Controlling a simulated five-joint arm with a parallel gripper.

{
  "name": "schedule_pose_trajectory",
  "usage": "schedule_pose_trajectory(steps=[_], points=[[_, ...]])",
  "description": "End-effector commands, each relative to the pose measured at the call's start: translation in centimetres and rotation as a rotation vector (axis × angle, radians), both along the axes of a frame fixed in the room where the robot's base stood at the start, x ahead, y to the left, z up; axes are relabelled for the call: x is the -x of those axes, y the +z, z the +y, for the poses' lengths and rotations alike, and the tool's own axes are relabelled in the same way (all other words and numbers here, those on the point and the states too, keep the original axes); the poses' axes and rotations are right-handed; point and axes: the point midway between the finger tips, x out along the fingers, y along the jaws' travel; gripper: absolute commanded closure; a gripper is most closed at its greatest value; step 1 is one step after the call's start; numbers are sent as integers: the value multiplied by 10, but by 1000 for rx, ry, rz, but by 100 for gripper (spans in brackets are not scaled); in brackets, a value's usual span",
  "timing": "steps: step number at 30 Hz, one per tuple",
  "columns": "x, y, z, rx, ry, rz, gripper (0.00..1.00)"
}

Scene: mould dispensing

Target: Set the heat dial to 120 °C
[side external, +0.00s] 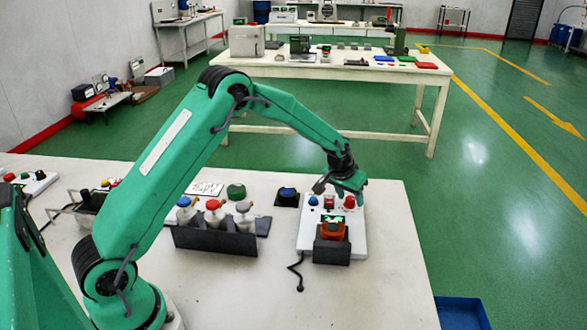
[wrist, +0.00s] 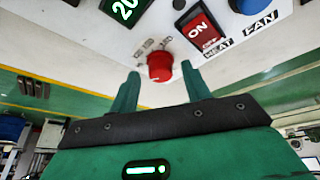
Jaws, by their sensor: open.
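The red heat dial (wrist: 160,66) sits on the white control panel (wrist: 75,30), with small labels around it too small to read. In the side view the red dial (side external: 349,202) is at the panel's right, just below my gripper (side external: 350,191). My gripper (wrist: 160,74) is open, with one finger to each side of the dial in the wrist view. I cannot tell whether the fingertips reach down around it. A green display (wrist: 124,9) shows "20", partly cut off by the frame. A red switch (wrist: 200,27) reads "ON", beside the label "HEAT".
A blue knob (wrist: 248,4) is near the "FAN" label. An orange object (side external: 332,231) sits in a black holder (side external: 331,252) at the panel's front. Bottles with coloured caps (side external: 214,212) stand in a rack to the left. The table's right front is clear.

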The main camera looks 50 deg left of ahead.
Motion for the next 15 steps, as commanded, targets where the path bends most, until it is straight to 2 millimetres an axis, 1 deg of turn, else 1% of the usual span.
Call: schedule_pose_trajectory(steps=[9,10,14,15], points=[[-1,-2,0,0,0,-1,52],[-1,-2,0,0,0,-1,54],[-1,-2,0,0,0,-1,80],[-1,-2,0,0,0,-1,88]])
